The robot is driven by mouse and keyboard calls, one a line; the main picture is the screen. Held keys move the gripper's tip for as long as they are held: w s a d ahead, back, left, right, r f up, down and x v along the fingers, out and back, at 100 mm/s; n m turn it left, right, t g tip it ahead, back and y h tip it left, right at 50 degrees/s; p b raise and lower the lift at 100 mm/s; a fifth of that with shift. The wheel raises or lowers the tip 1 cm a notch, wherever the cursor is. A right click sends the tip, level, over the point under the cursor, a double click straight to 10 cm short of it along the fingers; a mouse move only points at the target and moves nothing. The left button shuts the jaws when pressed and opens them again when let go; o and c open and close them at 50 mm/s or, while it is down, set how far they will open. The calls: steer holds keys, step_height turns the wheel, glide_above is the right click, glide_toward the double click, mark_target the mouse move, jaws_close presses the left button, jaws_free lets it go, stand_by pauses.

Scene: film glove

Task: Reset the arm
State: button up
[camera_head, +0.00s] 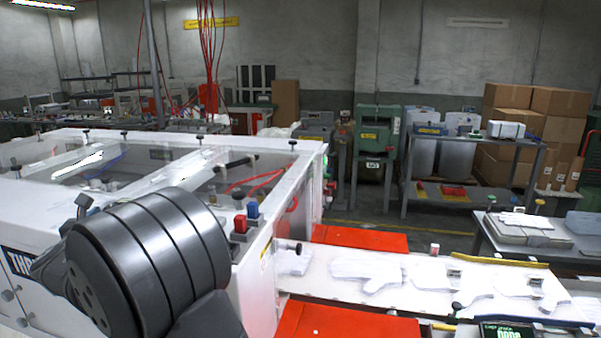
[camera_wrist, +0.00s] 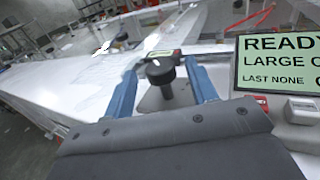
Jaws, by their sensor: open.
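My gripper (camera_wrist: 160,68) shows in the wrist view with its two blue fingers apart and nothing held between them. A black knob (camera_wrist: 161,73) on a short stem appears between the fingers in the picture; I cannot tell how far beyond them it is. A large dark grey section of my arm fills the lower left of the head view, where the gripper itself cannot be made out. Flat white gloves (camera_head: 365,272) lie in a row along a white conveyor surface (camera_head: 330,253).
A display (camera_wrist: 278,63) reading "READY" and "LAST NONE" stands right of the gripper. A white machine (camera_head: 265,235) with red and blue buttons fills the left of the head view. Orange-red panels (camera_head: 345,322) flank the conveyor. Shelving (camera_head: 470,194) and cardboard boxes (camera_head: 560,101) stand behind.

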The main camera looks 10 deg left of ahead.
steer(key=shift+x, duration=1.4)
steer(key=v, duration=1.7)
steer(key=x, duration=1.7)
steer(key=shift+w+a, duration=0.1)
steer(key=shift+m+h, duration=0.4)
steer(key=shift+h, duration=0.2)
steer(key=m+t+h, duration=0.1)
steer(key=m+h, duration=0.1)
steer(key=h, duration=0.1)
steer(key=s+d, duration=0.3)
steer(key=s, duration=1.5)
steer(key=w+d+n+g+y, duration=0.2)
steer(key=d+n+y, duration=0.2)
steer(key=d+y, duration=0.2)
steer(key=shift+w+f, duration=0.3)
steer(key=shift+w, duration=0.1)
